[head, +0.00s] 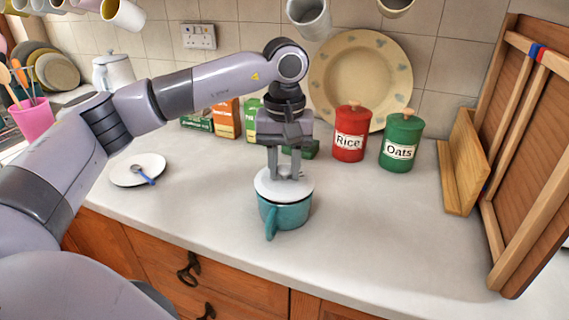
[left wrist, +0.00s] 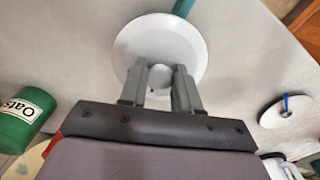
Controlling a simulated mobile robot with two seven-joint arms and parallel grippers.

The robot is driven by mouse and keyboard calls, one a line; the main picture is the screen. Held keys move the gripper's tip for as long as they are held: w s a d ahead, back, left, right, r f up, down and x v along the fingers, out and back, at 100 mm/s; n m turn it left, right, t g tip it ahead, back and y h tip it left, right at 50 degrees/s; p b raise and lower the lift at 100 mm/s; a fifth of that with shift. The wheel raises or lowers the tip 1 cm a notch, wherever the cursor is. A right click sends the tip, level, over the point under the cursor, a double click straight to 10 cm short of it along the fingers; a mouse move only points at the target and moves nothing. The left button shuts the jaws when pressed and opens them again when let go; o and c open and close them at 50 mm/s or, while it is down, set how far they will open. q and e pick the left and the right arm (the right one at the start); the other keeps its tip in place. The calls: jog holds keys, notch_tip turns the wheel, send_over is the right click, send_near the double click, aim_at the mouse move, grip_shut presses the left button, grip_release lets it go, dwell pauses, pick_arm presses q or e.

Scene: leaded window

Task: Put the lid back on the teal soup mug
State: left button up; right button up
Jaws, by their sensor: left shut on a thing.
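The teal soup mug (head: 284,213) stands upright on the counter, its handle pointing toward the front edge. A white round lid (head: 298,186) is over the mug's top; I cannot tell whether it is fully seated. In the left wrist view the lid (left wrist: 190,38) hides most of the mug, and only a bit of teal (left wrist: 184,7) shows past its rim. My left gripper (head: 286,177) points down over the lid, shut on the lid's knob (left wrist: 160,73). My right gripper is not in view.
A white plate with a blue spoon (head: 138,169) lies to the left. A red Rice canister (head: 350,134) and a green Oats canister (head: 401,143) stand behind to the right. Wooden boards (head: 520,150) lean at the right. The counter right of the mug is clear.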

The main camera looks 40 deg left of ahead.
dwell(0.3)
pick_arm(q)
jog(key=o, duration=1.6)
jog(key=shift+r+p, duration=1.85)
jog(key=shift+r, duration=0.6)
jog(key=shift+r+p, duration=0.3)
jog(key=shift+r, duration=0.8)
grip_shut()
jog(key=shift+f, duration=0.2)
